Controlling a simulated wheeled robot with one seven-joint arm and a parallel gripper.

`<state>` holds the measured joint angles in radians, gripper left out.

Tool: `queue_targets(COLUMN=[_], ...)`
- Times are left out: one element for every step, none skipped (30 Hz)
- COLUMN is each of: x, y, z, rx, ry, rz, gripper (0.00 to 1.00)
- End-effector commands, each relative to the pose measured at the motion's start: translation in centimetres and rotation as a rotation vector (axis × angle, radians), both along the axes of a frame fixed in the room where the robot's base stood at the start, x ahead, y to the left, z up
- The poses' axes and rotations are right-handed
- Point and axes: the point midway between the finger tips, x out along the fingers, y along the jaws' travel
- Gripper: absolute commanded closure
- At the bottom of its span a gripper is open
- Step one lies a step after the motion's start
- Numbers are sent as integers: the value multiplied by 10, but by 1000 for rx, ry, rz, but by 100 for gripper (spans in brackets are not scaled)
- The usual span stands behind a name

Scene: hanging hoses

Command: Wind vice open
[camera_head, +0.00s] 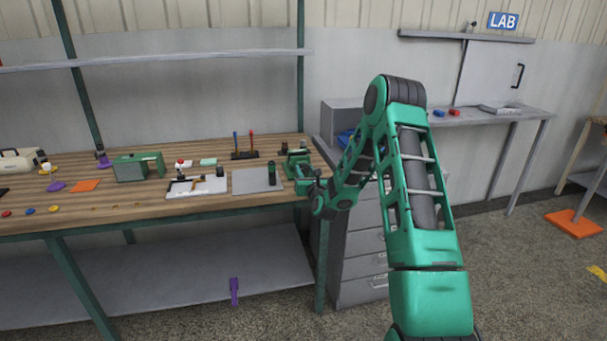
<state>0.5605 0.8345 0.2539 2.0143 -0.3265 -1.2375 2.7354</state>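A green vice (297,163) with dark parts stands at the right end of the wooden workbench (130,208). My green arm rises on the right and bends down to the bench's right edge. My gripper (308,186) is at the front of the vice, close to its handle side. The fingers are small and dark there, partly merged with the vice. I cannot tell whether they touch the handle or how wide the jaws stand.
A grey plate (250,181) with a dark green cylinder (271,172) and a white board (196,187) with small tools lie left of the vice. A green box (138,167) stands farther left. A grey drawer cabinet (358,262) is right of the bench.

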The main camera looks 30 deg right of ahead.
Motion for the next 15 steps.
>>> queue_targets(x=[0, 0, 0, 0, 0, 0, 0, 0, 0, 0, 0, 0, 0, -1, -1], y=[0, 0, 1, 1, 1, 1, 0, 0, 0, 0, 0, 0, 0, 0, 0], z=[0, 0, 0, 0, 0, 0, 0, 1, 0, 1, 0, 0, 0, 0, 0], rx=[1, 1, 1, 1, 1, 0, -2, -4, -9, -13, -19, -30, -39, -50, -68], ry=[0, 0, 0, 0, 0, 0, 1, 1, 3, 4, 6, 9, 11, 15, 20], rz=[1, 1, 1, 1, 1, 1, 0, 0, 0, 0, 0, 0, 0, 0, 0], gripper=[80, 87, 88, 88, 88, 87, 87, 87, 87, 87, 87, 87, 87, 87, 87])
